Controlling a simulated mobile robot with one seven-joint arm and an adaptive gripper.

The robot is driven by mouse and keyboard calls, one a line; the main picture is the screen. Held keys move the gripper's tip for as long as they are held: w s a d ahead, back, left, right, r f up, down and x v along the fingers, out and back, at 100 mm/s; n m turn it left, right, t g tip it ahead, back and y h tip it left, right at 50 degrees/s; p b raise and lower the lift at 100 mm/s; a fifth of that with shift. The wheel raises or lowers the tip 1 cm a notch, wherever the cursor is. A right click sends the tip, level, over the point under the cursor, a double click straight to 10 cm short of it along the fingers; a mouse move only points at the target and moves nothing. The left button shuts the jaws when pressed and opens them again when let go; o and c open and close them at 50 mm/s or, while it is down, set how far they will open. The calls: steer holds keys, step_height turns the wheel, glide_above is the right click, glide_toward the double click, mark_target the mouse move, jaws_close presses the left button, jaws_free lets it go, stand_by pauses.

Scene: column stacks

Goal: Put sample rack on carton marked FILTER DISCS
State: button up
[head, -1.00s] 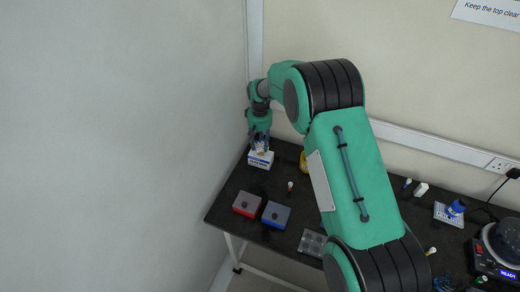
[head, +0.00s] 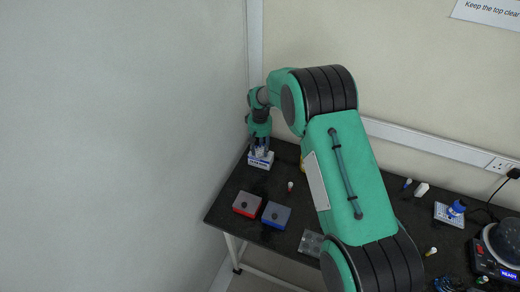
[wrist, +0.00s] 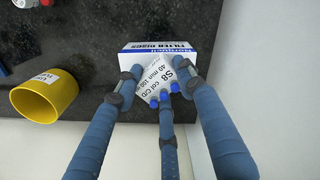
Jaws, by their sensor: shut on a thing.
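My gripper (wrist: 160,88) is shut on the sample rack (wrist: 156,80), a white piece with printed text and several blue caps at its near edge. In the wrist view the rack looks tilted and partly hidden by the fingers. The white and blue carton marked FILTER DISCS (wrist: 150,48) lies right behind it in that view. In the head view the carton (head: 261,160) stands at the bench's far left corner, with my gripper (head: 260,148) directly over it. I cannot tell whether the rack touches the carton.
A yellow cup-like container (wrist: 62,91) lies left of the gripper in the wrist view. The wall is close on the left.

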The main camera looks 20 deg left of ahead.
mark_target(260, 149)
steer(key=shift+f, duration=0.15)
steer(key=o, duration=1.2)
steer(key=shift+c, duration=0.2)
step_height(260, 149, up, 12)
steer(key=p, duration=0.1)
stand_by(0.5)
